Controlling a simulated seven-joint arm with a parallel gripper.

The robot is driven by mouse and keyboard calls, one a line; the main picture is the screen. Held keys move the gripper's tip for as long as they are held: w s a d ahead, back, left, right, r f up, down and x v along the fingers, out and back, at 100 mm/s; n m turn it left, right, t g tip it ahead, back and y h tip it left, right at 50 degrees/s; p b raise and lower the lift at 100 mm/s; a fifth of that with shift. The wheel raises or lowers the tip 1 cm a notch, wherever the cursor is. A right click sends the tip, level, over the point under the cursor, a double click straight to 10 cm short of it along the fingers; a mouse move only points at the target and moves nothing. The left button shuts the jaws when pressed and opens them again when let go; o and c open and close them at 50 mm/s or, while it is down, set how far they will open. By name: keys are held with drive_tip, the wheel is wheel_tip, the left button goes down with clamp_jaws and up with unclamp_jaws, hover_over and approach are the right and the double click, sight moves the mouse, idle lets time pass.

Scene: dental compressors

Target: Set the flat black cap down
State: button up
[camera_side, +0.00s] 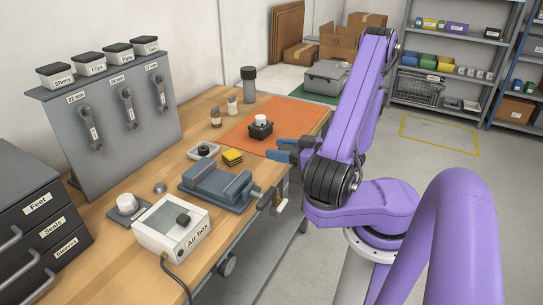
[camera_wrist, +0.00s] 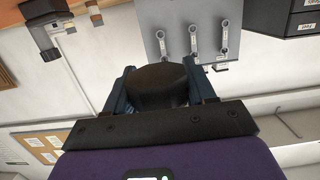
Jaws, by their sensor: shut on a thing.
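My gripper (camera_side: 279,150) is beside the front edge of the bench, near the orange mat, with its blue fingers pointing left. In the wrist view my gripper (camera_wrist: 162,88) is shut on a wide, dark, round piece, the flat black cap (camera_wrist: 163,78), which sits between the two fingers. In the side view I cannot make the held cap out. A black block with a white round top (camera_side: 260,126) stands on the orange mat (camera_side: 292,115), behind and left of the fingers.
A small white dish with a black round part (camera_side: 203,151), yellow pads (camera_side: 232,157) and a grey vise (camera_side: 219,186) stand left of my gripper. Small bottles (camera_side: 215,118) and a dark cylinder (camera_side: 248,84) stand farther back. The right part of the mat is bare.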

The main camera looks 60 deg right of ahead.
drive_tip(key=w+a+f, duration=0.1)
drive_tip(key=w, duration=0.1)
drive_tip(key=w+a+f, duration=0.1)
drive_tip(key=w+a, duration=0.1)
drive_tip(key=w, duration=0.1)
drive_tip(key=w+a+f, duration=0.1)
drive_tip(key=w+a, duration=0.1)
drive_tip(key=shift+w+a+f, duration=0.2)
drive_tip(key=shift+w+f, duration=0.15)
drive_tip(key=shift+w, duration=0.05)
drive_tip(key=shift+m+h, duration=0.5)
drive_tip(key=shift+h, duration=0.2)
drive_tip(key=shift+w+d+r, duration=0.15)
drive_tip(key=shift+w+r, duration=0.15)
drive_tip(key=shift+r, duration=0.55)
drive_tip(key=shift+w+d+r, duration=0.1)
drive_tip(key=shift+w+r, duration=0.15)
drive_tip(key=shift+r, duration=0.55)
drive_tip(key=shift+w+d+r, duration=0.15)
drive_tip(key=shift+w+r, duration=0.15)
drive_tip(key=shift+r, duration=0.55)
drive_tip(key=w+a+f+n+y, duration=0.1)
drive_tip(key=w+a+f, duration=0.1)
drive_tip(key=w+a, duration=0.4)
drive_tip(key=shift+w+a, duration=0.25)
drive_tip(key=shift+a, duration=0.75)
drive_tip(key=shift+f, duration=0.1)
